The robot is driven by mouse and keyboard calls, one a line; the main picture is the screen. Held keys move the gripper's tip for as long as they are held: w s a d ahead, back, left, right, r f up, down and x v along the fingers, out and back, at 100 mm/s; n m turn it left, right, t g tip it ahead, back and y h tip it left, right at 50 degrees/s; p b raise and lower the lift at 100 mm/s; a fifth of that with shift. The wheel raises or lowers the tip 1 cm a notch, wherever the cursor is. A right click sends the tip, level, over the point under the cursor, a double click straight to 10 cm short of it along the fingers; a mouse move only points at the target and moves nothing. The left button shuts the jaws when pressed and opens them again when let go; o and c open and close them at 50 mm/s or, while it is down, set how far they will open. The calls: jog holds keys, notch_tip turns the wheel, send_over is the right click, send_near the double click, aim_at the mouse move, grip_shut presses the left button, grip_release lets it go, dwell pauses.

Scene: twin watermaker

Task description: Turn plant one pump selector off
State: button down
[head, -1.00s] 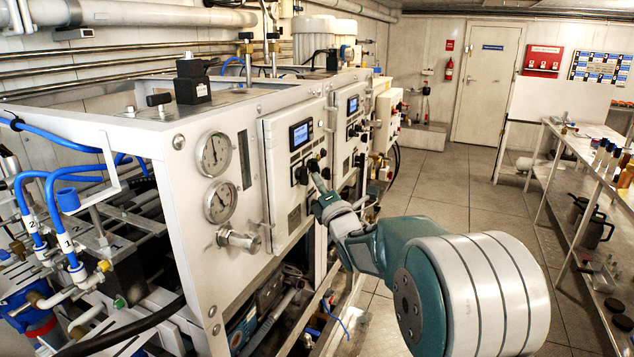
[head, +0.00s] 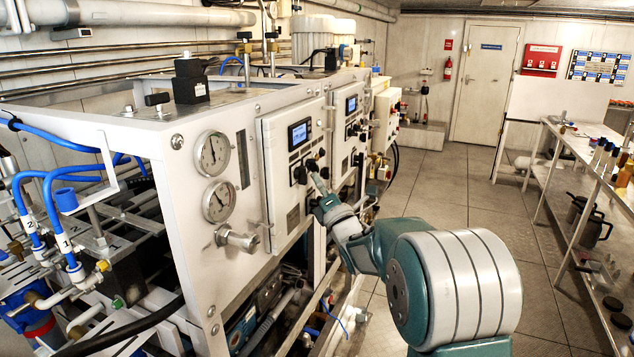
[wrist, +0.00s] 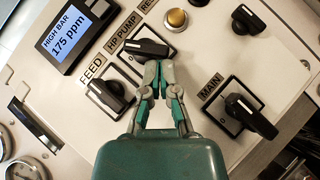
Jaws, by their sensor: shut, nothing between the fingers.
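The HP PUMP selector (wrist: 143,46) is a black knob on a white plate in the wrist view. Its bar lies nearly level in that picture. My gripper (wrist: 158,64) is shut and empty, its fingertips right at the bar's lower right side; I cannot tell whether they touch. The fingertips cover part of the knob's plate. In the head view my gripper (head: 316,186) is at the front of the nearest white panel (head: 283,190), beside its small dark knobs, and the selector is too small to read there.
Another black knob (wrist: 248,20) and a brass button (wrist: 176,19) are above. The display (wrist: 68,37) reads HIGH BAR 175 ppm. A bench (head: 570,145) stands at right, with open floor between.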

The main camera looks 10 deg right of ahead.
jog(key=shift+w+d+n+y, duration=0.1)
jog(key=shift+w+n+y, duration=0.05)
jog(key=shift+n+y, duration=0.55)
dwell(1.5)
